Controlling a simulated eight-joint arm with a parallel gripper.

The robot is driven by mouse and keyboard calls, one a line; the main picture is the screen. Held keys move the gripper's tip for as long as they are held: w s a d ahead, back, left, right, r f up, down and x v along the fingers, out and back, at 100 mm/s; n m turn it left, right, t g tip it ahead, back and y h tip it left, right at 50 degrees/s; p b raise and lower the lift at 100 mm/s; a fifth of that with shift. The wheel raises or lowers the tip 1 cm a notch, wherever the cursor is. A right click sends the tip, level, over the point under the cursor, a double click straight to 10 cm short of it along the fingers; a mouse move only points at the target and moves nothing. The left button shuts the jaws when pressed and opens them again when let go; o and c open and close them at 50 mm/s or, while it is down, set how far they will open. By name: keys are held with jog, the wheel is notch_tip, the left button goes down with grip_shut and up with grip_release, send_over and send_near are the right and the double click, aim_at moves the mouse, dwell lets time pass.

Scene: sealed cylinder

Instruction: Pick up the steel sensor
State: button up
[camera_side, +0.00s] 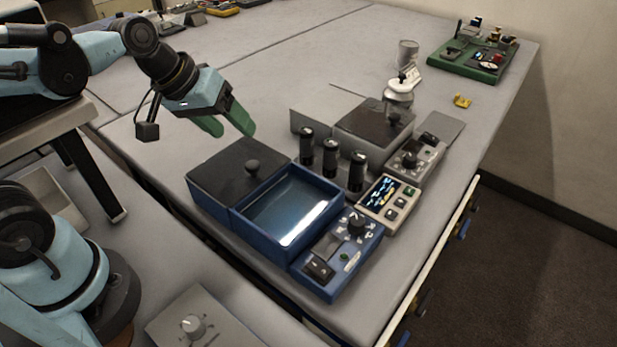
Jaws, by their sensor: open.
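My gripper (232,129) has green fingers. It is open and empty, held above the table to the left of the blue box (287,252). No object can be surely told as the steel sensor. A metallic, clear-looking upright piece (399,97) stands behind the grey box's lid (368,130). Several dark upright cylinders (331,160) with pale bands stand in a row behind the blue box. A bright streak lies in the blue box's open basin; I cannot tell whether it is an object or a reflection.
A black lid (243,176) with a knob covers the blue box's left part. A control panel (338,257) and a small display unit (388,197) stand at its right. A green tray (469,58) and a yellow piece (462,101) lie at the back right. The table's back middle is clear.

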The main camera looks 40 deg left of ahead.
jog(key=w+d+f+n+g+h, duration=0.1)
jog(key=w+f+n+g+h, duration=0.1)
jog(key=w+n+h, duration=0.5)
jog(key=n+g+h, duration=0.1)
jog(key=n+h, duration=0.2)
jog(key=n, duration=0.5)
send_near(306, 145)
jog(key=w+d+f, duration=0.1)
jog(key=w+f, duration=0.1)
jog(key=shift+a+f+n+h, duration=0.2)
jog(key=shift+f+n+h, duration=0.3)
jog(key=shift+f+h, duration=0.25)
jog(key=shift+d+f, duration=0.2)
jog(key=shift+d, duration=0.1)
jog(key=x, duration=0.6)
jog(key=shift+w+d, duration=0.1)
jog(key=shift+d, duration=0.25)
jog(key=shift+c, duration=0.3)
